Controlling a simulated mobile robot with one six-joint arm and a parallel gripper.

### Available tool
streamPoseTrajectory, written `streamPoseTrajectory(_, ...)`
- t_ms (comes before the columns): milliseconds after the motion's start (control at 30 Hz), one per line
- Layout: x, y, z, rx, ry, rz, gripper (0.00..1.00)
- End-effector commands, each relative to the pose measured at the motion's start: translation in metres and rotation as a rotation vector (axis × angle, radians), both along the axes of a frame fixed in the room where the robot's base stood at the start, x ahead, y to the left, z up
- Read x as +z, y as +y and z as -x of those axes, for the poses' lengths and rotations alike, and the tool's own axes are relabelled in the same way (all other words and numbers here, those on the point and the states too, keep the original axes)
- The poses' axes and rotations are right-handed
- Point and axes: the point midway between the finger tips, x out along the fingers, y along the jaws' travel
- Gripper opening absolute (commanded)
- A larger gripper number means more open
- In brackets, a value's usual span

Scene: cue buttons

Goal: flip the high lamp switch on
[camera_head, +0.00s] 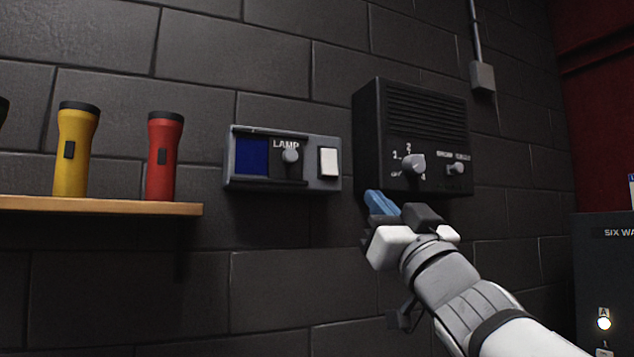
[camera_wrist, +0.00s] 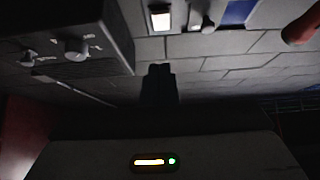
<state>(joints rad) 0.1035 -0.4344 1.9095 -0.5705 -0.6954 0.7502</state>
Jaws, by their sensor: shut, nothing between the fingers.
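A grey lamp panel (camera_head: 232,180) is fixed to the wall, labelled LAMP. It has a dark blue window (camera_head: 252,154), a round grey knob (camera_head: 291,156) and a white rocker switch (camera_head: 328,161) at its right end. In the wrist view the panel is at the top edge, with the rocker (camera_wrist: 160,18), knob (camera_wrist: 208,26) and blue window (camera_wrist: 237,12) partly cut off. I cannot tell which way the rocker is tipped. My gripper (camera_head: 380,203) is shut and empty, below and right of the panel, apart from it. Its dark fingers (camera_wrist: 158,85) show in the wrist view.
A black wall box (camera_head: 430,115) with a numbered dial (camera_head: 413,165) and a small toggle (camera_head: 456,168) is just above my gripper. The wall below the panel is clear.

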Motion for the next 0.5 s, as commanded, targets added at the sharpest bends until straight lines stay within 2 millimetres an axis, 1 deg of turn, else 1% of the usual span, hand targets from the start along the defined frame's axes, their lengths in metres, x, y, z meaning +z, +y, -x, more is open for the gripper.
streamPoseTrajectory(333,0.0025,0.0011,0.0012,0.007,-0.009,0.001,0.0)
streamPoseTrajectory(500,0.0108,0.0042,-0.0066,0.008,-0.009,0.001,0.0)
